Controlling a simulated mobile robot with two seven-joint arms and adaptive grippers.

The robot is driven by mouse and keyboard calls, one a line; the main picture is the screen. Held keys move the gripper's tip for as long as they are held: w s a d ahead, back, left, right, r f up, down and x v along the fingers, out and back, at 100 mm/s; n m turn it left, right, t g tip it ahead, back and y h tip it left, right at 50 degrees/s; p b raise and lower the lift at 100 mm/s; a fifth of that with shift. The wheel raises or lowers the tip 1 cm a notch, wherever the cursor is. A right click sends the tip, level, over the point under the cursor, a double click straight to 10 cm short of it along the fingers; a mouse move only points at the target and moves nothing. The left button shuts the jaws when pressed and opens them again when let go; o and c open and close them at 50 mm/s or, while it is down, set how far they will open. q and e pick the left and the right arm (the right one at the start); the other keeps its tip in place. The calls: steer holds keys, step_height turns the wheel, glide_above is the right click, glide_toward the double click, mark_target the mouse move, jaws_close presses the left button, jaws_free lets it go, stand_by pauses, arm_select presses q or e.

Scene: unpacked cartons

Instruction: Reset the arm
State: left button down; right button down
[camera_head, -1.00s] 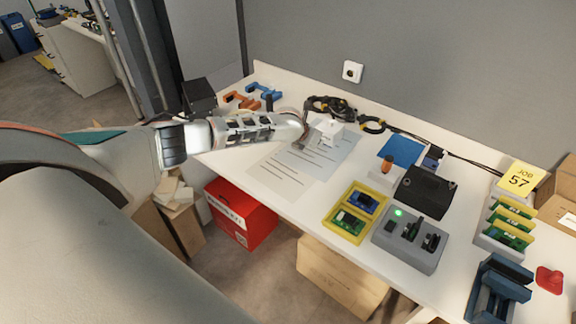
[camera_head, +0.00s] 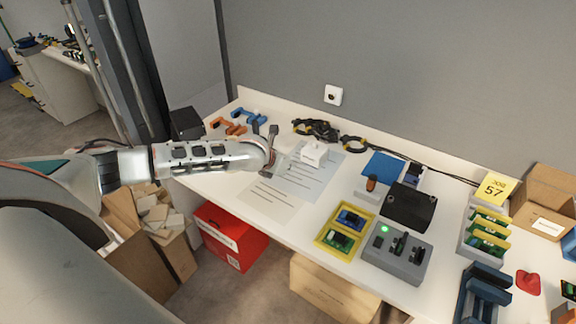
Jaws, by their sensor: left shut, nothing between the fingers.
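My left arm comes in from the left above the white workbench (camera_head: 290,228). Its gripper (camera_head: 274,152) hangs over the far left part of the bench, beside the printed sheets (camera_head: 262,199). It is shut and holds nothing. A small white box (camera_head: 313,153) is just right of it. My right gripper is not in view.
Orange and blue clamps (camera_head: 229,126) and black cables (camera_head: 316,129) lie at the back. A yellow tray (camera_head: 325,236), a grey test fixture (camera_head: 396,261) and a board rack (camera_head: 464,248) stand right. A red box (camera_head: 230,238) and cartons are on the floor.

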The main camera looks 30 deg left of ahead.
arm_select(q)
steer(key=shift+s+r, duration=0.3)
steer(key=s+d+f+n, duration=0.1)
steer(key=s+d, duration=0.1)
steer(key=d, duration=0.2)
steer(key=s+d+f+n+h, duration=0.1)
steer(key=s+d, duration=0.2)
steer(key=d, duration=0.2)
steer(key=s+d+f+n+h, duration=0.1)
steer(key=s+d, duration=0.1)
steer(key=d, duration=0.3)
steer(key=shift+s+d+f+n, duration=0.15)
steer(key=shift+s+f+n, duration=0.15)
steer(key=shift+f, duration=0.05)
steer(key=s+d+n, duration=0.4)
steer(key=s+d+r+n, duration=0.1)
steer(key=s, duration=0.1)
steer(key=shift+s+d+n, duration=0.35)
steer(key=shift+d+n, duration=0.05)
steer(key=s+a+r+n+g+y, duration=0.2)
steer(key=s+a+n+y, duration=0.5)
steer(key=s+a+n, duration=1.35)
steer(key=d+f+n+t+h, duration=0.2)
steer(key=d+f+h, duration=0.4)
steer(key=d+f, duration=0.9)
steer(key=shift+w+d+n+t+h, duration=0.25)
steer(key=shift+d+n+t+h, duration=0.1)
steer(key=shift+t, duration=0.45)
steer(key=shift+f, duration=0.1)
